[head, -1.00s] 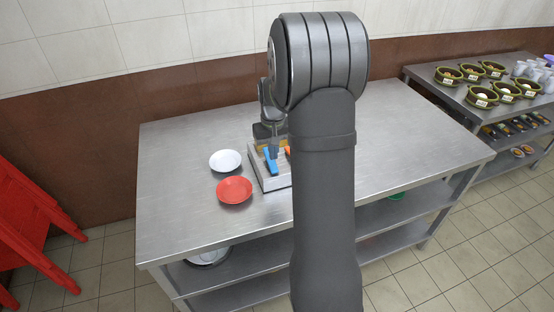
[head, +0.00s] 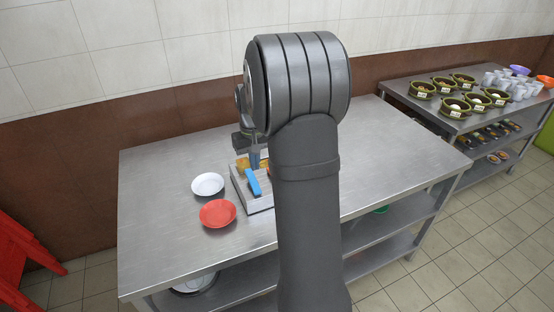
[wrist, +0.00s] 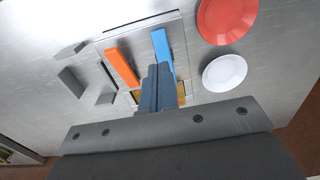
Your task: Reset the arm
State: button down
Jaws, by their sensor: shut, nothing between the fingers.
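My gripper (wrist: 157,88) is shut and empty in the wrist view, with its blue-grey fingers together. It points down over the metal tray (wrist: 140,24) on the table. In the head view my gripper (head: 254,160) shows above the tray, partly hidden behind my arm. A blue piece (wrist: 162,48) and an orange piece (wrist: 121,66) lie in the tray, on either side of the fingers in the wrist view. The blue piece also shows in the head view (head: 253,183). I cannot tell how high the fingertips are above the tray.
A white plate (head: 207,184) and a red plate (head: 218,213) lie left of the tray on the steel table (head: 160,240). Grey blocks (wrist: 70,82) lie near the tray. A second shelf table (head: 400,88) at right holds several bowls and cups.

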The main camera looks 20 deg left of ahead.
aim_at(257, 188)
notch_tip(257, 188, down, 8)
jog(key=shift+r, duration=0.1)
dwell(0.4)
notch_tip(257, 188, up, 8)
notch_tip(257, 188, down, 8)
jog(key=shift+r, duration=0.25)
notch_tip(257, 188, up, 9)
jog(key=w+d+r+m+t, duration=0.1)
jog(key=d+r+m+t, duration=0.1)
jog(key=d, duration=0.9)
jog(key=w+d+r+m+t, duration=0.1)
jog(key=w+d+m, duration=0.15)
jog(key=d, duration=0.95)
jog(key=s+d+r+m+t, duration=0.1)
jog(key=s+d, duration=0.3)
jog(key=d, duration=0.5)
jog(key=s+d+r+m+t+h, duration=0.1)
jog(key=s+d+m, duration=0.3)
jog(key=d, duration=0.5)
jog(key=shift+d+t, duration=0.15)
jog(key=shift+t, duration=0.65)
